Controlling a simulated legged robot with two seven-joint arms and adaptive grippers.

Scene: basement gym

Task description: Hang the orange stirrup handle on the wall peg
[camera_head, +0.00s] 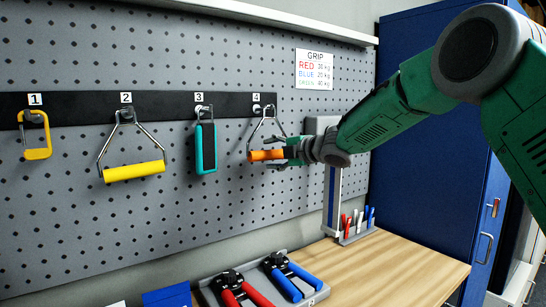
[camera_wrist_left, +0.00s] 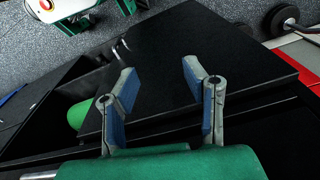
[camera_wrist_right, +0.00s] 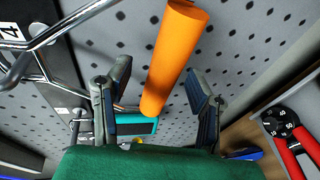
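The stirrup handle has an orange grip (camera_head: 266,155) and a bent wire frame (camera_head: 256,132). In the head view the frame's top is at the peg under label 4 (camera_head: 269,108), and the grip is below, roughly level. Whether the peg bears it is too small to tell. My right gripper (camera_head: 292,152) is at the grip's right end. In the right wrist view the orange grip (camera_wrist_right: 172,58) lies between the spread fingers (camera_wrist_right: 158,92), with gaps visible on both sides. My left gripper (camera_wrist_left: 157,75) is open and empty, out of the head view.
A yellow clamp-shaped handle (camera_head: 37,140), a yellow stirrup handle (camera_head: 134,172) and a teal handle (camera_head: 206,148) hang at labels 1 to 3 on the pegboard (camera_head: 90,235). Red and blue hand grippers lie in a tray (camera_head: 320,297) on the wooden bench (camera_head: 400,262). A blue cabinet (camera_head: 430,180) stands right.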

